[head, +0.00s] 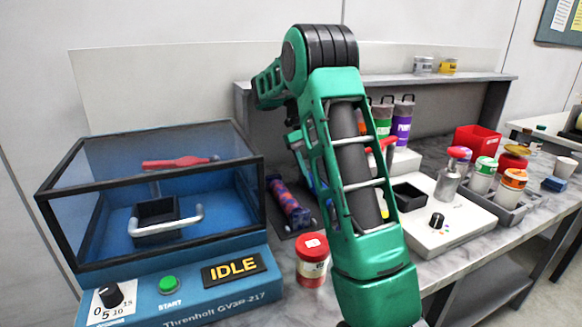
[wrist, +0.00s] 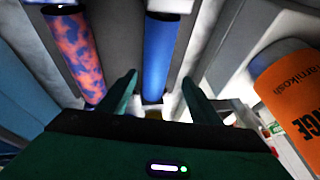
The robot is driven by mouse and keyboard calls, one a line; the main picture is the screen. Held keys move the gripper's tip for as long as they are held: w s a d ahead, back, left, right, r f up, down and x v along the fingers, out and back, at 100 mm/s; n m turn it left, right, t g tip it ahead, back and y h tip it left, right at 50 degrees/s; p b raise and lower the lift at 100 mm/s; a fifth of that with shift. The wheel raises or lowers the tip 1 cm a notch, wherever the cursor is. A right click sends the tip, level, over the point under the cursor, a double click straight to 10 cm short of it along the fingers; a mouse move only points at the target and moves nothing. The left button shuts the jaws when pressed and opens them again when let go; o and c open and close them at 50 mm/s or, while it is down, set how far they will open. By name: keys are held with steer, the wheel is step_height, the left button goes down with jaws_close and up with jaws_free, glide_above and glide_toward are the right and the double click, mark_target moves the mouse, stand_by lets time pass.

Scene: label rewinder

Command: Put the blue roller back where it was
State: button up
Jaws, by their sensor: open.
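In the wrist view the blue roller (wrist: 158,55) has dark end caps and lies lengthwise ahead of my gripper (wrist: 160,80). My gripper's two green fingers are apart, one on each side of the roller's line. I cannot tell how deep the roller sits between them. A red-and-blue mottled roller (wrist: 72,45) lies to its left. In the head view the mottled roller (head: 288,203) rests on a dark holder left of my arm. My gripper and most of the blue roller are hidden behind my arm there.
A blue machine (head: 165,255) with a clear cover and an IDLE display stands at left. A red-lidded jar (head: 312,262) is near my arm. A white device (head: 455,215) and a tray of bottles (head: 512,207) stand at right. In the wrist view an orange-labelled container (wrist: 290,90) is close at right.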

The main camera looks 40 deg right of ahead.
steer(key=s+a+r, duration=0.1)
steer(key=a+r, duration=0.6)
steer(key=a, duration=0.4)
steer(key=shift+a, duration=0.3)
steer(key=shift+r, duration=0.1)
steer(key=shift+s, duration=0.15)
